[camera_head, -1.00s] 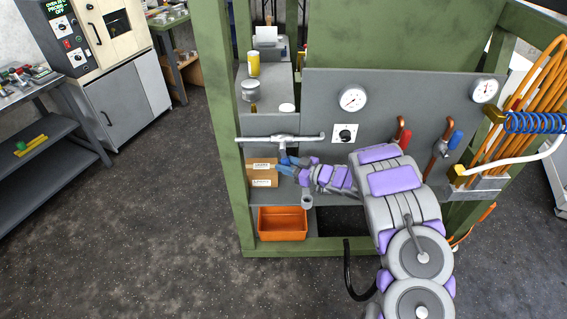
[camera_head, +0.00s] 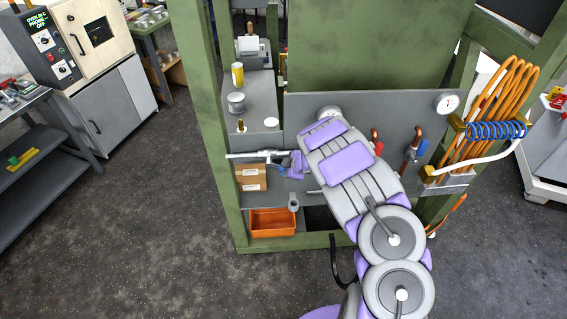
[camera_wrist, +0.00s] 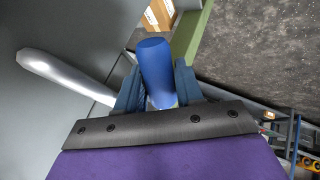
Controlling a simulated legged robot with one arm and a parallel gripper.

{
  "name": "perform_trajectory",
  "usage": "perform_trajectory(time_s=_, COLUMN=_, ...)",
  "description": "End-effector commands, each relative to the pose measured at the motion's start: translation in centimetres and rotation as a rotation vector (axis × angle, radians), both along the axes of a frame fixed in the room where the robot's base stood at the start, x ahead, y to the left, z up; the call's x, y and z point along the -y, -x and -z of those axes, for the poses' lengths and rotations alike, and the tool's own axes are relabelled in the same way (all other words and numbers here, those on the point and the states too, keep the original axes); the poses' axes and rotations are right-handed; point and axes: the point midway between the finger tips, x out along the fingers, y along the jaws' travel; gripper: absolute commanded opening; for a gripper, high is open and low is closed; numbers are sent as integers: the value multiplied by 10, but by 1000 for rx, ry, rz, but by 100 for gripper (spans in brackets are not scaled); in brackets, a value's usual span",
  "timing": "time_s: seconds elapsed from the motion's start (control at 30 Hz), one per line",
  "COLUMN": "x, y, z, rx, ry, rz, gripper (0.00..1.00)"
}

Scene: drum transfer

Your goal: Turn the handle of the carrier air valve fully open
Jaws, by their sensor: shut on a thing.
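A blue handle (camera_wrist: 155,70) stands between the two fingers of my gripper (camera_wrist: 158,88) in the wrist view. The gripper is shut on it, and its free end sticks out beyond the fingers. A bright metal pipe (camera_wrist: 60,75) runs past on the left in that view. In the head view the horizontal metal pipe (camera_head: 245,155) crosses the left part of the grey panel. My gripper (camera_head: 284,165) is just below its right part. My arm hides most of the wrist there, and the valve body is hard to make out.
A cardboard box (camera_head: 251,177) sits just left of my gripper, above an orange bin (camera_head: 272,223). Red (camera_head: 377,143) and blue (camera_head: 422,147) handles are on the panel to the right. A gauge (camera_head: 447,104) and an orange hose coil (camera_head: 497,95) are farther right. Green frame posts (camera_head: 212,120) stand close by.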

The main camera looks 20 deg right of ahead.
Motion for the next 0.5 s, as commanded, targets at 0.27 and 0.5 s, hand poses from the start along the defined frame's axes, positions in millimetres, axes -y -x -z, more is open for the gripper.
perform_trajectory(time_s=0.27, x=2, y=-1, z=-24, rx=-40, ry=226, rz=-3, gripper=0)
perform_trajectory(time_s=0.5, x=3, y=-1, z=-30, rx=-68, ry=368, rz=-4, gripper=0)
